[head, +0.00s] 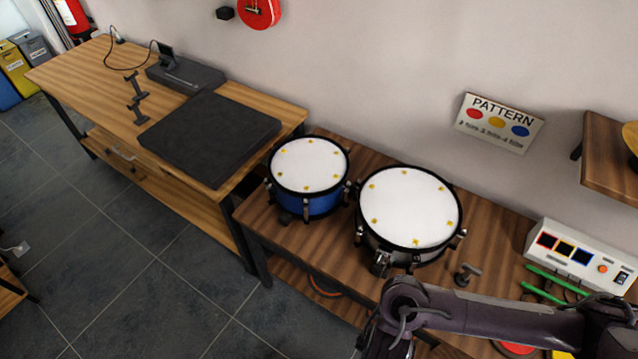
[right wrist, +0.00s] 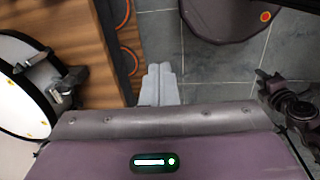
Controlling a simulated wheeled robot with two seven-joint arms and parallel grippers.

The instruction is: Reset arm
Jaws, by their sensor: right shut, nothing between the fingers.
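My right arm (head: 490,318) comes in from the lower right in the head view and bends down at the front edge of the drum table; its gripper is out of that view. In the right wrist view my right gripper (right wrist: 160,85) has its two grey fingers together, with nothing between them. It is over the floor, beside the drum table's edge, and touches nothing that I can see. My left gripper does not show in the head view.
A blue drum (head: 309,205) and a larger dark drum (head: 408,208) stand on the wooden table (head: 490,228). Green sticks (head: 550,276) lie by a white control box (head: 580,256). A shelf (head: 608,165) juts out at right. Tiled floor (head: 130,285) is clear at left.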

